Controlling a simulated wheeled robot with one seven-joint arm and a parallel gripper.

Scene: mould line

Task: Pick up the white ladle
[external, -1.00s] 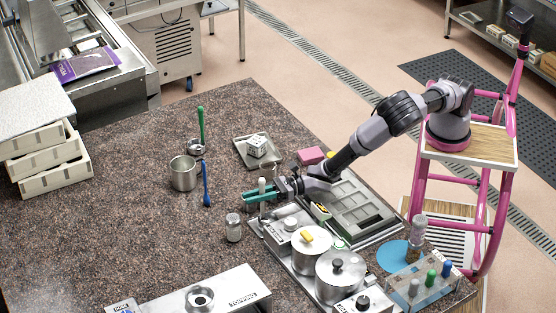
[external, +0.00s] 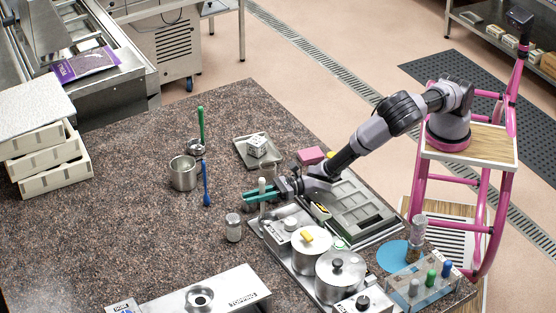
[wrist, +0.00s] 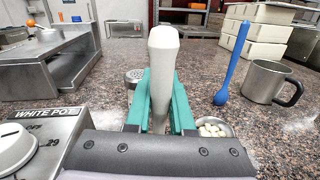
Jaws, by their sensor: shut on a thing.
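The white ladle's pale upright handle (wrist: 163,75) stands between the green jaws of my gripper (wrist: 160,105) in the wrist view. My gripper is shut on it. The ladle's lower end is hidden by the jaws and my wrist. A small metal bowl with white pieces (wrist: 213,128) shows just right of the jaws; I cannot tell whether it belongs to the ladle.
A shaker jar (external: 233,228) is close to my gripper. Lidded pots (external: 310,247) stand on the right. The counter's left middle is clear.

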